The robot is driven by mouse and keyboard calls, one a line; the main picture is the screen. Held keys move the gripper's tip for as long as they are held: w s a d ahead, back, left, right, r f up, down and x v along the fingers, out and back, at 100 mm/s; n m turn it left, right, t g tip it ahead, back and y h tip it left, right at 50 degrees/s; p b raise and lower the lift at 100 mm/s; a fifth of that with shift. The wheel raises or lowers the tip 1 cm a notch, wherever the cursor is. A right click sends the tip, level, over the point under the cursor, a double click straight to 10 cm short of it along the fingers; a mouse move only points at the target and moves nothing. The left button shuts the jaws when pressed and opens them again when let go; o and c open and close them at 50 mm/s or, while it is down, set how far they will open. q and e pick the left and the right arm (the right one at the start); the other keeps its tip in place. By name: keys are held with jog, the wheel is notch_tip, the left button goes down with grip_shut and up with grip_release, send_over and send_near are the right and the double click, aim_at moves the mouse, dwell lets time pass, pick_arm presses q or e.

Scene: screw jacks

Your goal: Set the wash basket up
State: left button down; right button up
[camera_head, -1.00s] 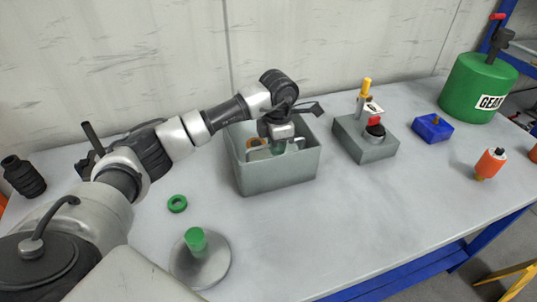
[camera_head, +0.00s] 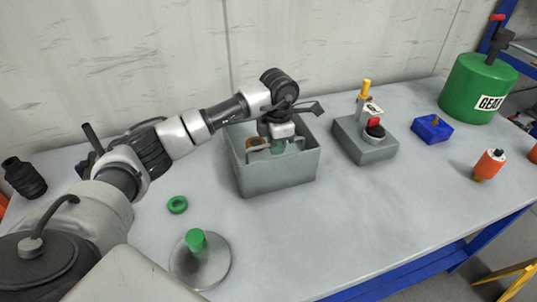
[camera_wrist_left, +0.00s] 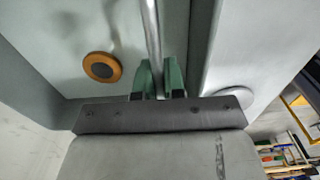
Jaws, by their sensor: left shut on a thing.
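A grey-green open box (camera_head: 280,176) stands on the table. My left gripper (camera_head: 278,148) reaches down into it from above. In the left wrist view its green fingertips (camera_wrist_left: 158,82) are shut on a thin metal bar (camera_wrist_left: 153,35), which looks like a basket handle; a bent pale bar (camera_head: 258,148) also shows in the head view. An orange ring with a dark centre (camera_wrist_left: 102,66) lies inside the box, left of the bar. The basket's body cannot be made out clearly. My right gripper is not in view.
A green ring (camera_head: 177,204) and a round metal plate with a green post (camera_head: 213,268) are at the front left. A grey fixture with a red knob (camera_head: 365,148), a blue block (camera_head: 432,128), an orange cylinder (camera_head: 490,164) and a green drum (camera_head: 474,95) stand to the right.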

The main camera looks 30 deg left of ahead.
pick_arm(q)
jog(key=shift+w+a+r+p, duration=0.15)
jog(key=shift+r+p, duration=0.7)
jog(key=shift+r, duration=0.85)
jog(key=shift+w+d+r+p, duration=0.1)
jog(key=shift+r+p, duration=0.75)
jog(key=shift+r, duration=0.8)
jog(key=c, duration=1.5)
grip_release()
jog(key=shift+c, duration=0.2)
jog(key=o, duration=0.5)
jog(key=shift+s, duration=0.2)
jog(key=shift+o, duration=0.2)
jog(key=shift+f, duration=0.15)
notch_tip(320, 180, up, 10)
jog(key=p, duration=0.6)
